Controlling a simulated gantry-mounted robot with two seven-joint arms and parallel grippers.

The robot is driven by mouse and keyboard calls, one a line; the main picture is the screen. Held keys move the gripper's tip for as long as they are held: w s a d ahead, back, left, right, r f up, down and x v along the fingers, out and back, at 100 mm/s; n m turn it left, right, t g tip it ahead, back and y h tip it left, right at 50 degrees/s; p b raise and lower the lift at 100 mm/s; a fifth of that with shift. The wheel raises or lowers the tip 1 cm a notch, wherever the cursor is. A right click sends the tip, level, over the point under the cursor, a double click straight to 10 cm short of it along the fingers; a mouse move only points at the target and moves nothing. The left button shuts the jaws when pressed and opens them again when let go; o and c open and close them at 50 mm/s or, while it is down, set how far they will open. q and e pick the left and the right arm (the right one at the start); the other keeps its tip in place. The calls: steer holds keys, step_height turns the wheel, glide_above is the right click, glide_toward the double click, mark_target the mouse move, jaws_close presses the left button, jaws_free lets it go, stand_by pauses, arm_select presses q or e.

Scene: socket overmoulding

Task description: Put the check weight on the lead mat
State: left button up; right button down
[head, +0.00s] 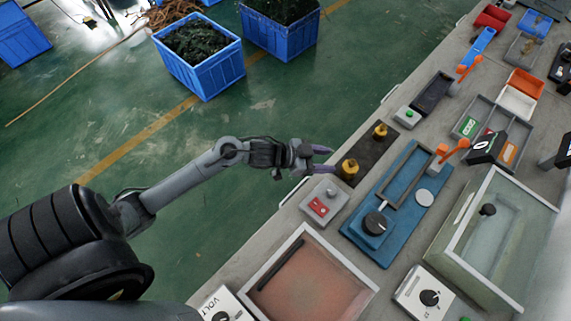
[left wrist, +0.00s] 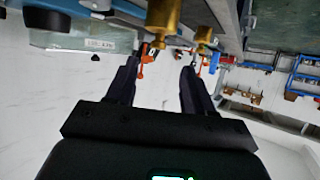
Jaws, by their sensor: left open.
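A dark mat (head: 366,153), which looks like the lead mat, lies near the bench's left edge. Two brass weights stand upright on it in the head view: a nearer one (head: 349,171) and a farther one (head: 380,131). I cannot tell which is the check weight. My left gripper (head: 328,160) is open and empty, just left of the nearer weight and apart from it. In the left wrist view, the nearer weight (left wrist: 163,20) shows ahead of the open left gripper (left wrist: 160,64), and the farther weight (left wrist: 203,34) shows beyond it. My right gripper is out of view.
A grey box with a red label (head: 323,204) sits just in front of the mat. A blue fixture with a dial (head: 371,243) lies to its right. A framed tray (head: 311,278) and a glass-lidded case (head: 492,240) stand nearer. Open floor lies left of the bench.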

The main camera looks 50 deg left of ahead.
arm_select(q)
steer(key=s+f+y, duration=0.1)
steer(key=s, duration=0.1)
steer(key=s+d+f+n+g+y, duration=0.1)
steer(key=s+y, duration=0.1)
steer(key=s, duration=0.1)
steer(key=s+f+n+y, duration=0.1)
steer(key=s+y, duration=0.1)
steer(key=shift+s+d+f+g, duration=0.15)
steer(key=shift+s+d+g, duration=0.2)
steer(key=shift+g, duration=0.05)
steer(key=s+n+g, duration=0.1)
steer(key=s+g, duration=0.1)
steer(key=s, duration=0.3)
steer(key=s+g+y, duration=0.1)
steer(key=s+g, duration=0.1)
steer(key=s, duration=0.3)
steer(key=s+d+n+g, duration=0.1)
steer(key=s, duration=0.3)
steer(key=shift+s+n+g+y, duration=0.3)
steer(key=shift+s+g+y, duration=0.1)
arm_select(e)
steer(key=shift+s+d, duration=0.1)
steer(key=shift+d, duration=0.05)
